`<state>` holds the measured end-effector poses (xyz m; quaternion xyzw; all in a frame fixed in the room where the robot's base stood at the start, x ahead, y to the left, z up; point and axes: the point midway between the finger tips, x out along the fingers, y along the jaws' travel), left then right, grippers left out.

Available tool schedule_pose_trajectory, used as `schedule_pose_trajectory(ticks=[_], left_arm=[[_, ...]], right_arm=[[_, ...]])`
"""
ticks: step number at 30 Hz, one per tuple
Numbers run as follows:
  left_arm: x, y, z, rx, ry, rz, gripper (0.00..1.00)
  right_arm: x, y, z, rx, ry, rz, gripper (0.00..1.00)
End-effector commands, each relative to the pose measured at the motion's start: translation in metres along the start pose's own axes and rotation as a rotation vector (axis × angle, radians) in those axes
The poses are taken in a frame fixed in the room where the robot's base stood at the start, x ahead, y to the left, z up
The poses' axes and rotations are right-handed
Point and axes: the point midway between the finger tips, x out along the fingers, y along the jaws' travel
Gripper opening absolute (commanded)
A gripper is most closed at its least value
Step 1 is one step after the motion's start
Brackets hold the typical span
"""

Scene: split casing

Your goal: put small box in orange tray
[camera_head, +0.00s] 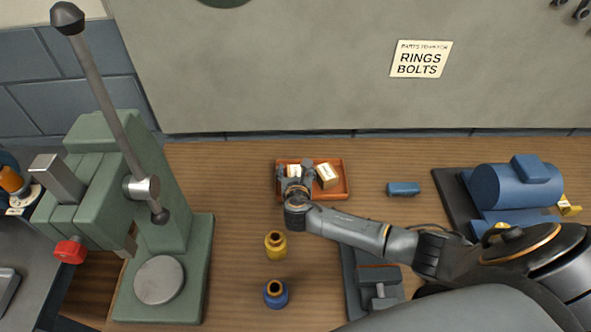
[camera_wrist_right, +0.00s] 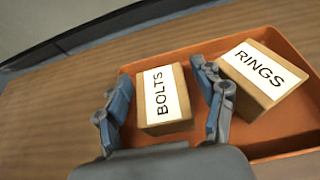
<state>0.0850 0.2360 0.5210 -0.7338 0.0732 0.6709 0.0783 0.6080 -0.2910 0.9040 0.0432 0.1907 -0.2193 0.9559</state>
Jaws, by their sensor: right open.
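The orange tray (camera_head: 338,193) sits on the wooden bench and also shows in the right wrist view (camera_wrist_right: 285,132). A small cardboard box labelled BOLTS (camera_wrist_right: 163,98) is in the tray's left part, its label also showing in the head view (camera_head: 294,170). A second small box labelled RINGS (camera_head: 327,175) is in the tray to its right, and shows in the wrist view (camera_wrist_right: 262,78). My right gripper (camera_head: 295,176) is over the tray's left part, open, with a finger on either side of the BOLTS box. My left gripper is not in view.
A green press (camera_head: 165,215) with a long lever stands at the left. A small blue block (camera_head: 403,188) and a blue machine (camera_head: 515,187) are at the right.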

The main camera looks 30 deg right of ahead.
Motion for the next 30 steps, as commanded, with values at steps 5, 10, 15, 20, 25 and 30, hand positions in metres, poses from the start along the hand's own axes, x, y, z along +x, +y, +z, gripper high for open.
schedule_pose_trajectory(ticks=[5, 10, 15, 20, 25, 30], left_arm=[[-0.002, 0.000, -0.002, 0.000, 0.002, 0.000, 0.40], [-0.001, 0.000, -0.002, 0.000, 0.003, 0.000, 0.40], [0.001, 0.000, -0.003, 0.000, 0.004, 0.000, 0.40], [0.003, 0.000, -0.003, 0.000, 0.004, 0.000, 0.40], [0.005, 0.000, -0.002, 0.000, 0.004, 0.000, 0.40], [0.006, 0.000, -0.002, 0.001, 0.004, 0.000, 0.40]], right_arm=[[-0.002, 0.000, 0.003, 0.000, 0.000, 0.000, 0.69], [-0.019, 0.001, 0.001, 0.000, 0.001, 0.002, 0.69], [-0.051, 0.001, 0.001, 0.000, 0.000, 0.004, 0.69], [-0.082, 0.001, 0.000, 0.001, 0.002, 0.003, 0.69], [-0.107, 0.000, 0.001, 0.001, 0.000, 0.002, 0.69], [-0.119, 0.000, 0.002, 0.000, 0.000, 0.000, 0.69]])
